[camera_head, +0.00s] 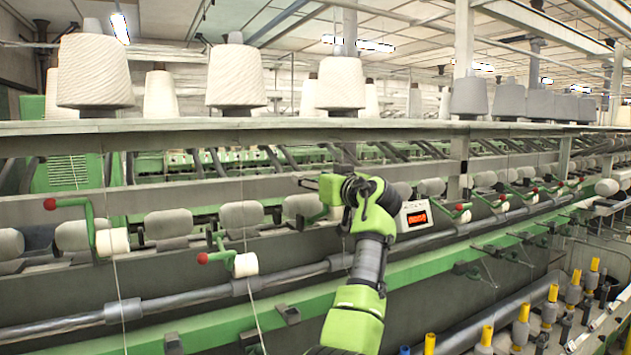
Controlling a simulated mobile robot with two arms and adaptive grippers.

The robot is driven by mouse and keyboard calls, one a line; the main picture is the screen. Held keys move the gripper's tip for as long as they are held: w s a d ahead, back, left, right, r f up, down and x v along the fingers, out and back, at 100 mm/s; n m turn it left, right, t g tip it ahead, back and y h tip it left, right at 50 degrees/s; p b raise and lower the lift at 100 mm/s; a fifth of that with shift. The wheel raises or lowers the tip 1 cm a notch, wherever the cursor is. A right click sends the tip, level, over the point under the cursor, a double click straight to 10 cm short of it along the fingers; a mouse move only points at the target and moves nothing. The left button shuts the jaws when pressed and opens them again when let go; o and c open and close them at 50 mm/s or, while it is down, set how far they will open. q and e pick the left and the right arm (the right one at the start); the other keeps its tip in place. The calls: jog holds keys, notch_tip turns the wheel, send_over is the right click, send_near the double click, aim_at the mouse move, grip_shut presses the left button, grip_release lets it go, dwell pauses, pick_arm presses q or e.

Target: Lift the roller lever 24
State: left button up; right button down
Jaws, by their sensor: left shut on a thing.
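Two other roller levers (90,222) (222,252) stand to the left, with red knobs and white rollers. The far left one stands higher than the one beside it. Which lever is number 24 cannot be read. My right gripper is not in view.
Several levers with red knobs (458,207) continue to the right. A long grey shaft (190,298) and green rail (230,318) run along the machine. White cones (236,78) stand on the shelf above. A small red display (416,217) is right of my wrist. Yellow-topped bobbins (521,325) stand lower right.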

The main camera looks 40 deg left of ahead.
pick_arm(q)
jog(key=shift+r, duration=0.1)
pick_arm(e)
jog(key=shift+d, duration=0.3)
pick_arm(q)
jog(key=o, duration=1.5)
jog(key=shift+a, duration=0.1)
jog(key=shift+o, duration=0.5)
jog(key=shift+a, duration=0.1)
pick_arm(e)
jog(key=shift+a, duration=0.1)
pick_arm(q)
jog(key=shift+d, duration=0.25)
jog(key=v, duration=1.1)
jog(key=shift+s+d+f, duration=0.15)
jog(key=shift+d+f, duration=0.05)
jog(key=shift+f, duration=0.05)
